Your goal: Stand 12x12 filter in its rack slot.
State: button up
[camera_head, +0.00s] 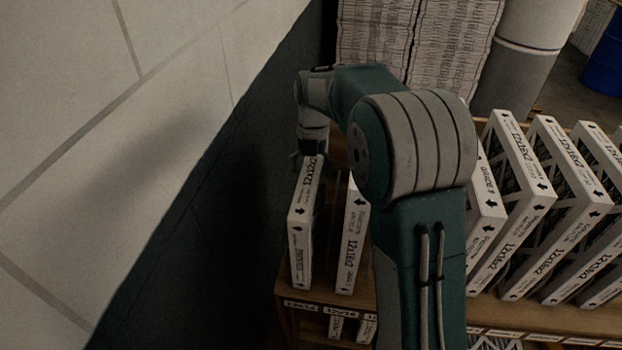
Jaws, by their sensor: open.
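A white boxed filter marked 12x12x2 (301,235) stands nearly upright at the left end of the wooden rack (330,292). My gripper (309,158) is at its far top end, pointing down. The gripper is open, but its fingers are small and dark, so I cannot tell whether they touch the filter or straddle it. A second white filter (351,240) stands just to the right with a gap between, partly hidden by my arm. The slot dividers are mostly hidden.
Several larger filters (540,215) lean in the rack to the right of my arm. A wall (130,120) with a dark lower part runs close along the left. Stacked cartons (450,45) and a white-and-grey drum (525,60) stand behind. Labels mark the rack's front edge.

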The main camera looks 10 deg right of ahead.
jog(key=r, duration=0.6)
jog(key=w+r, duration=0.1)
jog(key=r, duration=0.2)
jog(key=shift+d+r, duration=0.1)
jog(key=shift+d, duration=0.15)
jog(key=s+r+m+t, duration=0.4)
jog(key=s+r+m, duration=0.1)
jog(key=s+m, duration=0.95)
jog(key=s+f+m+t, duration=0.1)
jog(key=s+f+m, duration=0.1)
jog(key=s+m, duration=0.5)
jog(key=s+d+f+m+t, duration=0.1)
jog(key=s+f+m+t, duration=0.1)
jog(key=s+m, duration=0.5)
jog(key=shift+s+d+f+m+h, duration=0.3)
jog(key=shift+f+m, duration=0.15)
jog(key=shift+m, duration=1.1)
